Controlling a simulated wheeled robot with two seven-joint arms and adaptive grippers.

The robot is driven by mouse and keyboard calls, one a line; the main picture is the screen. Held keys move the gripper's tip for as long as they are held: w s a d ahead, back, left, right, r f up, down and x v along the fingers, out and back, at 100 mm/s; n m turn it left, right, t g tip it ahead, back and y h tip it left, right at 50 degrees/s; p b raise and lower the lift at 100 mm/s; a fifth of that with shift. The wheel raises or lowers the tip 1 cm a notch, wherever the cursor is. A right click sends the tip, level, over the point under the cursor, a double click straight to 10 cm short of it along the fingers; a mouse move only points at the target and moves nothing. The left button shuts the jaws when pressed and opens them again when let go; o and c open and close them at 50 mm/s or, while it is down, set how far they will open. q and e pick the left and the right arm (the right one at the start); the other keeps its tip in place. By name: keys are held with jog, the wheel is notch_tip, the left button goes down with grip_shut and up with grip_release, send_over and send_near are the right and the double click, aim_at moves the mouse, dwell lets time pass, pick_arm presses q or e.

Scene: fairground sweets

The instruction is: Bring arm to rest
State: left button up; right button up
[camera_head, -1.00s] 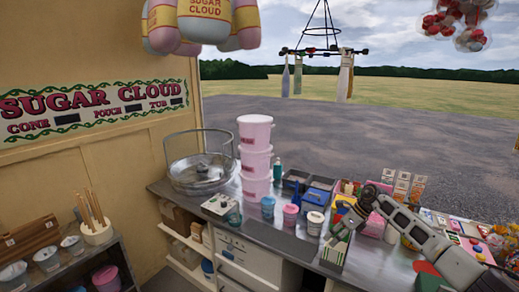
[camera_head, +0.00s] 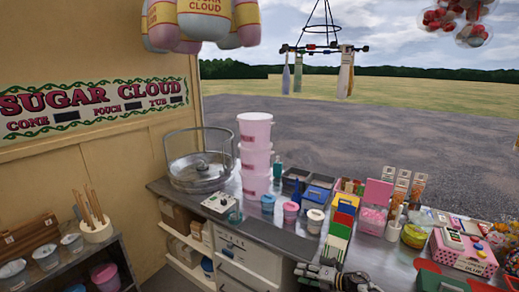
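My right gripper (camera_head: 308,272) is low at the bottom edge of the head view, in front of the counter's (camera_head: 268,232) near edge. Part of my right arm (camera_head: 350,281) shows beside it, cut off by the frame. The gripper is small and dark here, and I cannot tell whether its fingers are open or shut. I see no object clearly held in it. My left arm and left gripper are not in view.
A side shelf (camera_head: 70,262) stands at left.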

jog(key=s+d+f+m+t+h, duration=0.1)
jog(key=s+d+f+m+h, duration=0.2)
jog(key=s+f+m, duration=0.45)
jog(key=s+d+f+m+h+b, duration=0.1)
jog(key=s+d+f+m+h, duration=0.15)
jog(key=s+f+m, duration=0.75)
jog(key=s+d+f+m+t+h, duration=0.15)
jog(key=s+f+h, duration=0.35)
jog(key=f, duration=0.8)
jog(key=s+f+m+g, duration=0.3)
jog(key=s+f, duration=0.2)
jog(key=s, duration=0.8)
jog(key=s+f+m+g+h, duration=0.1)
jog(key=s+f+m+g, duration=0.2)
jog(key=s, duration=1)
jog(key=s+d+f+m+g+b, duration=0.1)
jog(key=s+f+m+g, duration=0.2)
jog(key=s, duration=1.1)
notch_tip(320, 180, down, 4)
jog(key=shift+r+m, duration=0.2)
jog(key=shift+m, duration=0.4)
jog(key=shift+s, duration=0.1)
